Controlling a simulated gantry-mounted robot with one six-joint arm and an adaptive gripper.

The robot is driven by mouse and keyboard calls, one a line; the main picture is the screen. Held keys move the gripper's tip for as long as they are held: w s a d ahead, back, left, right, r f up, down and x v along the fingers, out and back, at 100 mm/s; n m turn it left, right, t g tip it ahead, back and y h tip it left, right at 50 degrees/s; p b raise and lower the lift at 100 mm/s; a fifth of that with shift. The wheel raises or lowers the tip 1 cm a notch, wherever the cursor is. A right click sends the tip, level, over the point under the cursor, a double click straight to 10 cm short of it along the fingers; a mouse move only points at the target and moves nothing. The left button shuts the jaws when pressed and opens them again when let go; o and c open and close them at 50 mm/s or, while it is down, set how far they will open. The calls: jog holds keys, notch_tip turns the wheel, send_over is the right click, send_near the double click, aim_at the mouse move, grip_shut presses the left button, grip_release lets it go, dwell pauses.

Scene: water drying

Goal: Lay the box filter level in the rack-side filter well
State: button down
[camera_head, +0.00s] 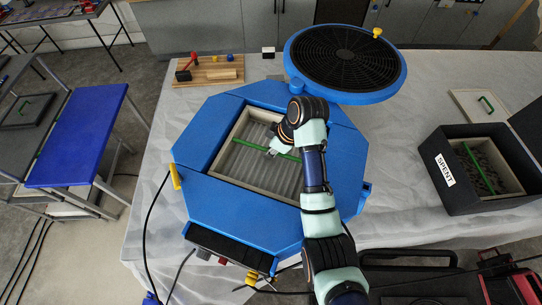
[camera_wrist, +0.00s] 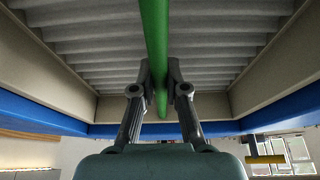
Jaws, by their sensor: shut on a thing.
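The box filter (camera_head: 245,165) has a beige square frame, grey pleats and a green bar handle (camera_head: 247,142). It sits within the square opening of the blue octagonal housing (camera_head: 200,130). My gripper (camera_head: 277,147) is over the filter's middle, shut on the green bar. In the wrist view the two fingertips of my gripper (camera_wrist: 160,88) close on the bar from both sides, with the pleats of the box filter (camera_wrist: 90,45) behind. My arm covers the right part of the filter. I cannot tell whether it rests on the well floor or is fully level.
A round blue lid with a black grille (camera_head: 345,60) stands swung aside at the housing's back right. A black box marked SPENT (camera_head: 455,185) holds another green-handled filter at the right. A wooden tool board (camera_head: 207,72) lies behind. A blue-topped rack (camera_head: 75,140) stands left.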

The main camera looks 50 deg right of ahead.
jog(key=shift+f, duration=1.6)
jog(key=shift+f, duration=0.25)
jog(key=c, duration=1.2)
grip_release()
jog(key=p+v, duration=0.3)
jog(key=v, duration=0.8)
jog(key=shift+r, duration=0.4)
jog(key=shift+s+d+r+p, duration=0.1)
jog(key=shift+s+r+p, duration=0.1)
jog(key=shift+r+p, duration=0.35)
jog(key=shift+f, duration=0.25)
